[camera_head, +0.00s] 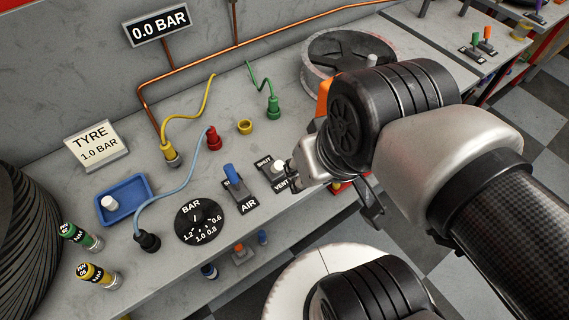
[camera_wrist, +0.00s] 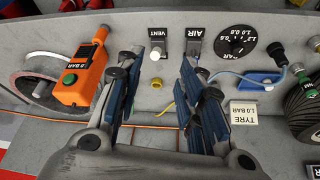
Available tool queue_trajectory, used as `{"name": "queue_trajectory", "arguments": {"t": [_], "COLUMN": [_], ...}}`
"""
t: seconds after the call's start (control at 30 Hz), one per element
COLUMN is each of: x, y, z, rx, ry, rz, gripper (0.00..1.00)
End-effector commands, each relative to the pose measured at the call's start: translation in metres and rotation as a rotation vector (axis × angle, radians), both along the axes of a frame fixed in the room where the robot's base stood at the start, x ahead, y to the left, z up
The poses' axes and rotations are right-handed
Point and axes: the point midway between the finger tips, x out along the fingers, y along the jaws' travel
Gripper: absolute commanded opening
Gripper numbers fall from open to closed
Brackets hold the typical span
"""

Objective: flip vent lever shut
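The vent lever (camera_head: 277,169) is a short pale lever on a small dark plate on the grey bench. The plate is marked SHUT at its back end and VENT at its front end. It shows upside down in the wrist view (camera_wrist: 155,54), at the top middle. I cannot tell clearly which end the lever leans to. My gripper (camera_wrist: 160,62) is open and empty. Its dark blue fingers stand apart on either side of the vent lever in the wrist picture, with no visible touch. In the head view my arm hides most of the gripper.
The blue AIR lever (camera_head: 232,173) is just left of the vent plate. The BAR dial (camera_head: 200,221) and blue tray (camera_head: 125,200) are farther left. An orange box with a green button (camera_wrist: 82,72) is beside my gripper. A gauge display (camera_head: 158,25) reads 0.0 BAR. Hoses cross the bench behind.

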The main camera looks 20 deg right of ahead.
Motion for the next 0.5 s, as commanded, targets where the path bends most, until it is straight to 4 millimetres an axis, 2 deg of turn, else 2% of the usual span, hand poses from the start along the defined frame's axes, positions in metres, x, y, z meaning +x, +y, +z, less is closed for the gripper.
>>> {"name": "queue_trajectory", "arguments": {"t": [0.23, 0.5], "x": [0.020, 0.051], "y": [-0.006, -0.023], "z": [-0.003, -0.020], "rx": [0.117, 0.338], "ry": [0.168, 0.369], "rz": [-0.130, -0.337], "gripper": [0.16, 0.00]}}
